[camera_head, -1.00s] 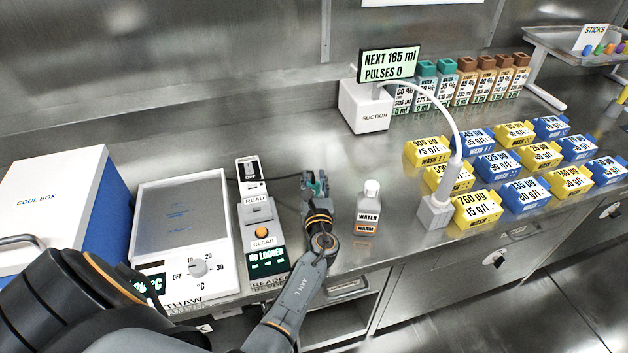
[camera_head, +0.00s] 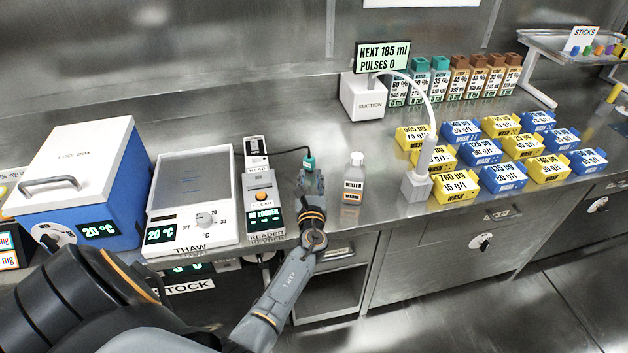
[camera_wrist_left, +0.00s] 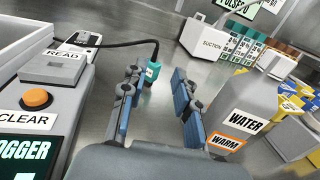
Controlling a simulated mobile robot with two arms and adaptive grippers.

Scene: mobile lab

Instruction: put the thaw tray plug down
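The teal plug (camera_head: 309,162), on a black cable, is on the steel counter to the right of the reader (camera_head: 262,205). The plug also shows in the left wrist view (camera_wrist_left: 152,73), just past my left gripper's fingertips. My left gripper (camera_head: 311,181) is open and empty, low over the counter. In the wrist view its two blue-grey fingers (camera_wrist_left: 157,88) stand apart, with bare counter between them. The plug appears clear of both fingers. The thaw tray (camera_head: 192,226) is left of the reader. My right gripper is not in view.
A white water bottle (camera_head: 354,180) stands close to the right of my left gripper. The suction unit (camera_head: 363,97) and its holder (camera_head: 416,188) are further right, by several yellow and blue blocks. A cool box (camera_head: 75,195) is at the left. Counter behind the plug is clear.

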